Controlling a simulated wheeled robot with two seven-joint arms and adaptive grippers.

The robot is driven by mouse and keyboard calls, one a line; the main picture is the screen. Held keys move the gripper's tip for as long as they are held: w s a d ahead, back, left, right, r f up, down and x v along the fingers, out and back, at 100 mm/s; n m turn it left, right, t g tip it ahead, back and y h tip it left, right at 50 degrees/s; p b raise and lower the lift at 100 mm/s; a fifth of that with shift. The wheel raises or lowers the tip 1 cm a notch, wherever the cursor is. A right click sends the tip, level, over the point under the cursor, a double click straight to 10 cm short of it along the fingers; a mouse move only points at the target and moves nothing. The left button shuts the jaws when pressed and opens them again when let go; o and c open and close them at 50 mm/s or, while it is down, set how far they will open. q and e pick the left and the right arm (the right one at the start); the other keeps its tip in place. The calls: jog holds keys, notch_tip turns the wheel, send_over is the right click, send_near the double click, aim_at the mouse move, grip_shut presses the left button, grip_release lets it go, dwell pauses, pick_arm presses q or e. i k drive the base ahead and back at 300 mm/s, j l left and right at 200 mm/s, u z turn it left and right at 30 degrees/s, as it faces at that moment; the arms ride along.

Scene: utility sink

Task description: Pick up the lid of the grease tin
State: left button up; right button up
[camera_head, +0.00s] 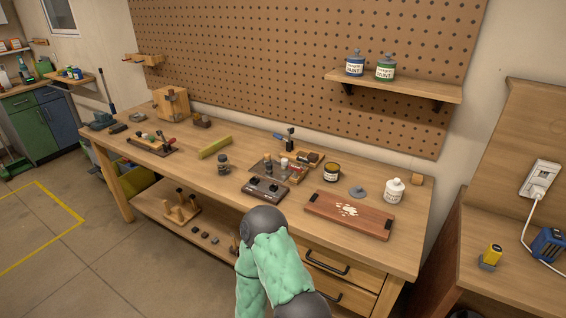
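An open dark tin with a yellowish label (332,172), which looks like the grease tin, stands upright on the wooden workbench. A grey round lid with a small knob (357,191) lies flat on the bench just right of the tin, apart from it. A bent green padded arm of mine with a dark joint comes in at the bottom middle, in front of the bench. Neither of my grippers shows in this view.
A wooden tray with dark handles and white bits (350,215) lies in front of the lid. A white bottle (393,190) stands to the lid's right. A tool board (268,190) lies to the left. Paint cans (385,68) stand on the shelf (420,88) above.

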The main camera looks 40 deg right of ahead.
aim_at(356, 192)
jog(key=i+z, duration=0.35)
jog(key=i+j+z, duration=0.3)
jog(key=i, duration=0.15)
jog(key=i+j+z, duration=0.2)
jog(key=i+z, duration=0.15)
jog(key=i, duration=0.05)
